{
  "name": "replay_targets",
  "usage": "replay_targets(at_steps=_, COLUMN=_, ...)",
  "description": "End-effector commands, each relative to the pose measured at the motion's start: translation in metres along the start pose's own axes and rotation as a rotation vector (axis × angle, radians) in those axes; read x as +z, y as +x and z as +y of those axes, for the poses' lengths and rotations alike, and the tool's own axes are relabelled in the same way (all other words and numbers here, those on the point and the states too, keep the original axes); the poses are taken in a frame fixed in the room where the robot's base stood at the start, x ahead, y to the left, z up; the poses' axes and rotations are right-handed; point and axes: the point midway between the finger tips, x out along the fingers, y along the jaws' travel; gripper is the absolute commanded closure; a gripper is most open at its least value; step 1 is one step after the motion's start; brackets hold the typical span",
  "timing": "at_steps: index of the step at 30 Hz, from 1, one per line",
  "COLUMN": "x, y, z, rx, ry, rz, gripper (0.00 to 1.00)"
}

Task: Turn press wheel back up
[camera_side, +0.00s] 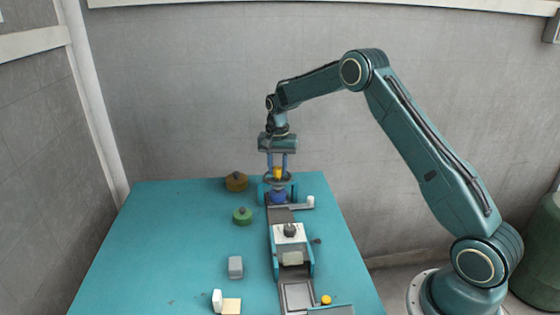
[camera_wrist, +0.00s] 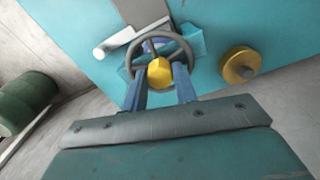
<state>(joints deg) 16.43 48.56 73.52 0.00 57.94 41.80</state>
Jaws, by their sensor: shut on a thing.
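The press wheel (camera_wrist: 183,52) is a dark grey ring with a yellow hub (camera_wrist: 160,71) in the wrist view. In the side view the yellow hub (camera_side: 278,173) sits above a blue press part (camera_side: 278,195) at the far end of the table. My gripper (camera_side: 277,168) points straight down over the wheel. Its two blue fingers are shut on the yellow hub, one on each side; the wrist view shows my gripper (camera_wrist: 161,80) there too. The fingers and hub hide part of the press below.
A brown-yellow round pot (camera_side: 236,182) and a green one (camera_side: 242,215) stand left of the press. A white-ended handle (camera_side: 310,201) sticks out at right. A grey track with a white block (camera_side: 289,233) runs toward the front. A grey box (camera_side: 235,267) lies left; the table's left side is mostly clear.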

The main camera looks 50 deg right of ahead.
Motion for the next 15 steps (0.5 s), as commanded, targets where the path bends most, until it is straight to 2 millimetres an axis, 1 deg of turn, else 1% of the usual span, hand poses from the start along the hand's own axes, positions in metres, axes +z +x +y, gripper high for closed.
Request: replay_targets(at_steps=15, x=0.0001, y=-0.0016, z=-0.0004, rx=-0.001, ry=-0.492, rz=0.001, gripper=0.94)
